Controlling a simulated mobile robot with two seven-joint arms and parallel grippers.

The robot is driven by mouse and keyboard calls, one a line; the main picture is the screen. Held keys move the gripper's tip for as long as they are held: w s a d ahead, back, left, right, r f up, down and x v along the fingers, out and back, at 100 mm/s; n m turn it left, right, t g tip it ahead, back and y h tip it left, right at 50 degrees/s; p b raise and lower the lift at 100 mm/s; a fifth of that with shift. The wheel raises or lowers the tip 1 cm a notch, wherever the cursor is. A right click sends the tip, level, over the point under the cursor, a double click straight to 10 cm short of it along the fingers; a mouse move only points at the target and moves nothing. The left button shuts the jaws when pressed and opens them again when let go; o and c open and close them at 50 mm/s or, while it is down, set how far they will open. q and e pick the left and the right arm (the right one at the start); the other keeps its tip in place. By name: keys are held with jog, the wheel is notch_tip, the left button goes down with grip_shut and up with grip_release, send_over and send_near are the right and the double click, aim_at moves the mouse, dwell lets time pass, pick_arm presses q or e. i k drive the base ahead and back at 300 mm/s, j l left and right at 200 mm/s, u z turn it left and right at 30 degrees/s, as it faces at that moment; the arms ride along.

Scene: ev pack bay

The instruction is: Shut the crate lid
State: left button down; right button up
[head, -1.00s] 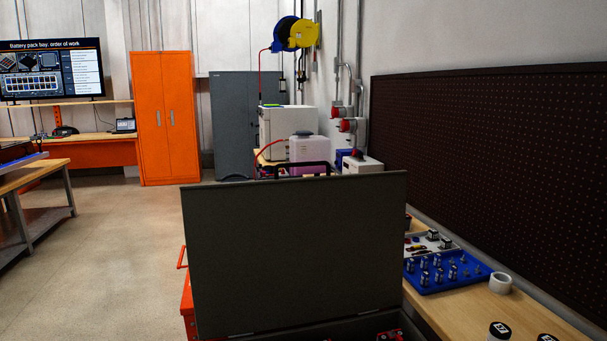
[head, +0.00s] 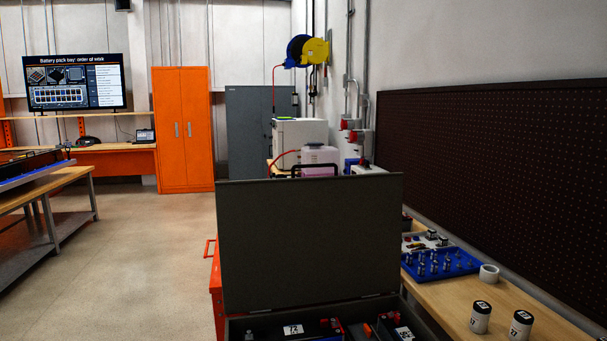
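The crate lid (head: 310,245) is a large dark grey panel in the head view. The crate's inside is partly in view at the bottom of the picture. It holds dark items with red parts and white labels, one of them a labelled block (head: 293,329). The crate's near part is cut off by the picture's edge. Neither of my grippers shows in this view.
An orange-red cart (head: 215,290) stands behind and left of the lid. At right, a wooden bench (head: 455,300) carries a blue tray (head: 440,263) of small parts, a white roll (head: 489,273) and two labelled cylinders (head: 480,317). Open floor (head: 150,260) lies to the left.

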aim_at(293, 242)
jog(key=k+z, duration=0.3)
jog(key=k+l+z, duration=0.15)
jog(key=k+z, duration=0.15)
jog(key=z, duration=1.6)
jog(key=k+j+z, duration=0.1)
jog(key=j+z, duration=0.25)
jog(key=k+j+z, duration=0.15)
jog(key=z, duration=0.25)
jog(key=k+j, duration=0.35)
jog(key=j, duration=0.15)
jog(key=k+j, duration=0.3)
jog(key=j, duration=0.2)
jog(key=k+j, duration=0.35)
jog(key=j, duration=0.15)
jog(key=k+j, duration=0.3)
jog(key=j, duration=0.2)
jog(key=k+j, duration=0.35)
jog(key=j, duration=0.15)
jog(key=k+j, duration=0.3)
jog(key=j, duration=0.2)
jog(key=k+j, duration=0.35)
jog(key=j, duration=0.15)
jog(key=k+j, duration=0.3)
jog(key=j, duration=0.15)
